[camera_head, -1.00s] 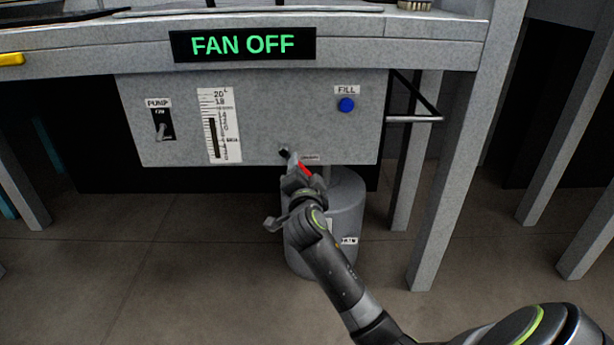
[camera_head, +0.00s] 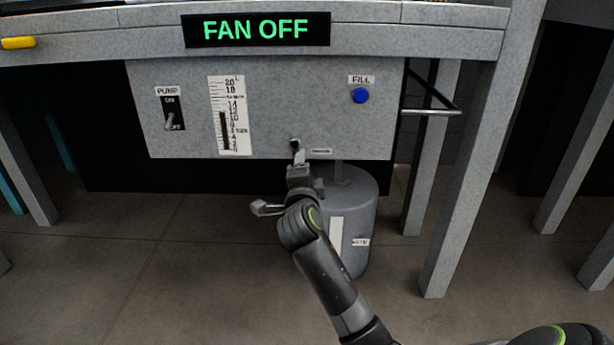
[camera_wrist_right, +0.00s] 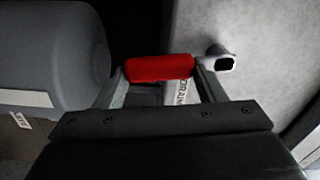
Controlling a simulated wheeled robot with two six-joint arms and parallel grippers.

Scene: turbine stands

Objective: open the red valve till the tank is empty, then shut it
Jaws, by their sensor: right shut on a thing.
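The red valve handle (camera_wrist_right: 160,68) lies between the fingers of my right gripper (camera_wrist_right: 163,84) in the right wrist view, and the gripper is shut on it. In the head view, my right gripper (camera_head: 299,164) is just below the dark valve fitting (camera_head: 295,145) at the panel's lower edge, and it hides the red handle. The tank gauge (camera_head: 229,115) on the panel shows a dark column reaching roughly the middle of its scale. My left gripper is not in view.
A grey drum (camera_head: 352,205) stands on the floor under the panel, close behind my right arm. The panel has a pump switch (camera_head: 171,118) with its lever down and a blue fill button (camera_head: 361,95). A sign (camera_head: 256,30) reads FAN OFF. A stand leg (camera_head: 458,190) is at the right.

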